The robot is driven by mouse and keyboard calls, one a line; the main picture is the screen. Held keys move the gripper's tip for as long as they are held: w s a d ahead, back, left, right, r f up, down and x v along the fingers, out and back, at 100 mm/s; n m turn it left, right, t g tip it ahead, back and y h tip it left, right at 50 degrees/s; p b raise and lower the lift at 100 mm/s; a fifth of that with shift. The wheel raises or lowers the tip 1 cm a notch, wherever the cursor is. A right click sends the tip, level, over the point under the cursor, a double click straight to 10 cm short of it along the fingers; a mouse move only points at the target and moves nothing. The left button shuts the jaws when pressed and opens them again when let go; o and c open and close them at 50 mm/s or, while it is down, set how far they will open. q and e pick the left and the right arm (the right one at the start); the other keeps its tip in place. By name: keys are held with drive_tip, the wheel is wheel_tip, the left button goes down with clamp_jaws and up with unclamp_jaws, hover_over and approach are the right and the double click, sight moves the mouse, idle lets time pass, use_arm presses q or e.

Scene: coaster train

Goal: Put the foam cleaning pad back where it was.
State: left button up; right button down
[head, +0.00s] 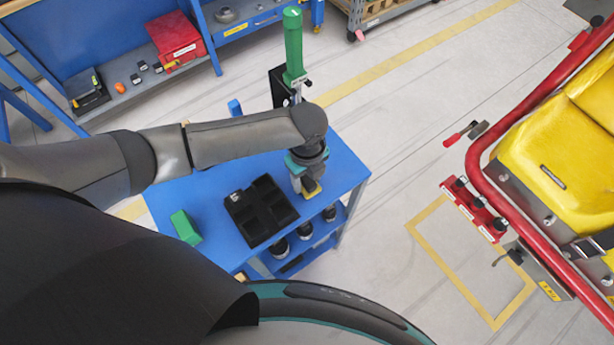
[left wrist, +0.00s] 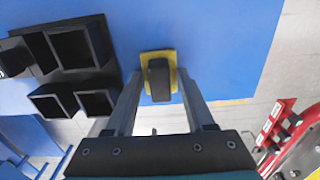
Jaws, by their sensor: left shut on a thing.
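The foam cleaning pad (head: 313,194) is a small yellow square with a dark grip block on top. It is near the right end of the blue cart top (head: 342,172), right of the black compartment tray (head: 262,211). In the left wrist view the pad (left wrist: 145,58) lies between my fingertips. My left gripper (head: 306,184) points down and is shut on the pad, and it also shows in the left wrist view (left wrist: 158,88). I cannot tell whether the pad touches the cart top. My right gripper is not in view.
A green block (head: 185,227) lies left of the tray. A green upright tool (head: 293,45) stands behind the cart top. Dark round items (head: 305,230) sit on the lower shelf. A yellow seat car (head: 560,150) with red rails stands right, across open floor.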

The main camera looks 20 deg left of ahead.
sight(307, 179)
use_arm(q)
drive_tip(key=shift+f, duration=0.1)
drive_tip(key=o, duration=1.2)
wheel_tip(307, 179, up, 12)
drive_tip(key=shift+r+p, duration=0.15)
drive_tip(key=shift+p, duration=0.85)
